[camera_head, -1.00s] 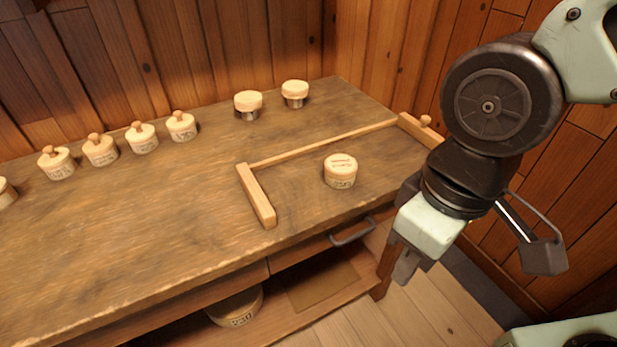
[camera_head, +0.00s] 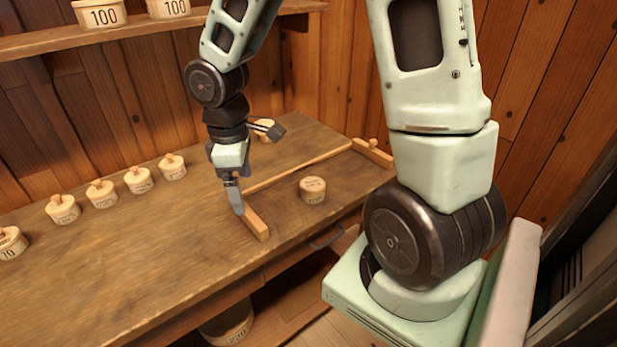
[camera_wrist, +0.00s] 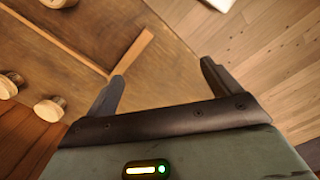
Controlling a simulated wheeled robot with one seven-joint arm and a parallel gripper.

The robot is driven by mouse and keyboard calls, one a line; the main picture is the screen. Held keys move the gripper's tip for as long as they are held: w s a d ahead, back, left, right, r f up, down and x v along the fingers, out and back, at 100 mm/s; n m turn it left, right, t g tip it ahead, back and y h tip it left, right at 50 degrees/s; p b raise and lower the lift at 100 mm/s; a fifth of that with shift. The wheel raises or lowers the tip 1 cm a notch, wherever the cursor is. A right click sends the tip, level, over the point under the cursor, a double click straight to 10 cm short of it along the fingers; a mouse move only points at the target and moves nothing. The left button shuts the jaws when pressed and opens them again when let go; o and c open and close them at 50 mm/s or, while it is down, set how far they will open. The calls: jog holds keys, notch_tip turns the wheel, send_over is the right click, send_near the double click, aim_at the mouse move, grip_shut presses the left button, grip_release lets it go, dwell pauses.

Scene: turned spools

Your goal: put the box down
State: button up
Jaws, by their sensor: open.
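A round pale wooden box (camera_head: 312,190) with a lid and dark lettering stands upright on the table, between the wooden strips. In the wrist view, a round wooden thing cut off at the top edge (camera_wrist: 60,2) looks like this box. My gripper (camera_head: 237,203) is open and empty, left of the box and apart from it, by the left end of the short wooden bar (camera_head: 255,223). In the wrist view the two fingers of my gripper (camera_wrist: 162,70) are spread with nothing between them. The short bar (camera_wrist: 132,50) shows beyond the left finger.
A long thin strip (camera_head: 300,168) runs behind the box to a right-hand bar (camera_head: 373,152). Several knobbed round boxes (camera_head: 102,194) line the table's (camera_head: 140,250) back left. Tubs marked 100 (camera_head: 100,14) stand on a shelf above. The table's front left is clear.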

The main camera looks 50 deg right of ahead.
jog(key=w+d+r+p, duration=0.2)
jog(key=d+p, duration=0.1)
jog(key=d, duration=0.7)
jog(key=p, duration=0.3)
send_over(313, 184)
jog(key=f, duration=1.2)
jog(key=shift+w+f, duration=0.15)
jog(key=shift+w, duration=0.05)
jog(key=shift+s+f+p, duration=0.2)
jog(key=shift+f+p, duration=0.1)
jog(key=shift+f, duration=2.6)
jog(key=c, duration=1.1)
jog(key=shift+c, duration=0.2)
